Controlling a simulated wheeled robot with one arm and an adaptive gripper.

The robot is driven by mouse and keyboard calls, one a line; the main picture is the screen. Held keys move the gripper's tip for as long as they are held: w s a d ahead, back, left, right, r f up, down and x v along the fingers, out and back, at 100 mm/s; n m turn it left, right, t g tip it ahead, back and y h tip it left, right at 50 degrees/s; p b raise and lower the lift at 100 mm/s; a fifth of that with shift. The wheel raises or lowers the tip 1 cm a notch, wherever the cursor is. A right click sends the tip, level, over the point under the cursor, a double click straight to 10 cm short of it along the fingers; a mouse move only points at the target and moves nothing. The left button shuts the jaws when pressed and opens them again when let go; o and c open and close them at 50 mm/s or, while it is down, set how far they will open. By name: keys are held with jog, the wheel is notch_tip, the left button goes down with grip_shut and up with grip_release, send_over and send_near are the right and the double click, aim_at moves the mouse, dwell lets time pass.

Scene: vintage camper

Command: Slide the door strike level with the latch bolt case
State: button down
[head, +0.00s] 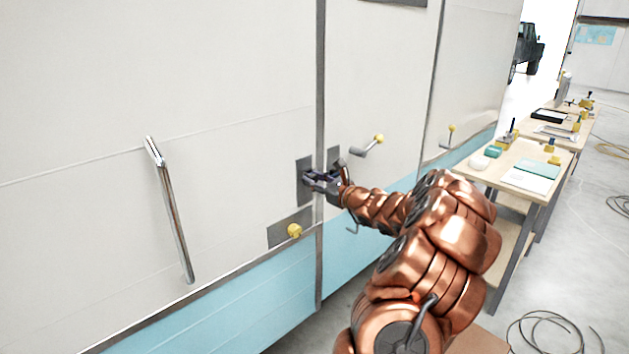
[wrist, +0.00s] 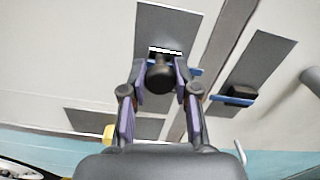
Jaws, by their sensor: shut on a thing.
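My gripper (wrist: 161,80) is shut on a dark round knob (wrist: 159,77) in the wrist view; the knob appears to belong to the door strike. The strike's blue edge strip (wrist: 194,70) shows beside the fingers, on a grey plate (wrist: 165,28) left of the door seam. The latch bolt case (wrist: 240,93), a dark block with a blue strip, sits on another grey plate right of the seam. The strike's strip shows higher in the wrist picture than the case's strip. In the head view my gripper (head: 318,180) is at the left plate (head: 303,189) and hides the strike.
A chrome grab bar (head: 171,212) stands to the left. A yellow knob (head: 294,230) sits on a lower grey plate. A handle with a yellow end (head: 368,146) sticks out to the right. A workbench (head: 515,166) with small items stands farther right.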

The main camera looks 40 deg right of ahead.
dwell(0.3)
jog(key=shift+f+b, duration=1.35)
jog(key=shift+f, duration=0.35)
jog(key=c, duration=0.9)
grip_release()
jog(key=shift+o, duration=0.2)
jog(key=s, duration=1.2)
jog(key=shift+a, duration=0.15)
